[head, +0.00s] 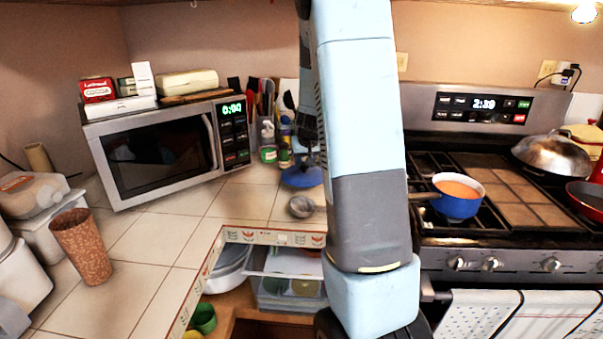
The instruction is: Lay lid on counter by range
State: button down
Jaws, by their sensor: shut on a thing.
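A blue lid (302,175) is low over the tiled counter (255,203), left of the range (490,255). My gripper (311,152) is above the lid and shut on it, partly hidden by my arm. I cannot tell whether the lid touches the tiles. The blue pot (459,206) with orange contents stands uncovered on the range's left burner.
A small metal ladle or cup (302,206) lies near the counter edge, in front of the lid. Bottles and utensils (268,140) stand behind, next to the microwave (160,150). Bare tiles lie left of the lid. My arm hides the counter beside the range.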

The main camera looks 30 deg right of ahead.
aim_at(304, 168)
jog(key=shift+w+f, duration=0.4)
jog(key=shift+f, duration=0.15)
jog(key=shift+w+f, duration=0.1)
jog(key=shift+f, duration=1.45)
jog(key=c, duration=0.7)
grip_release()
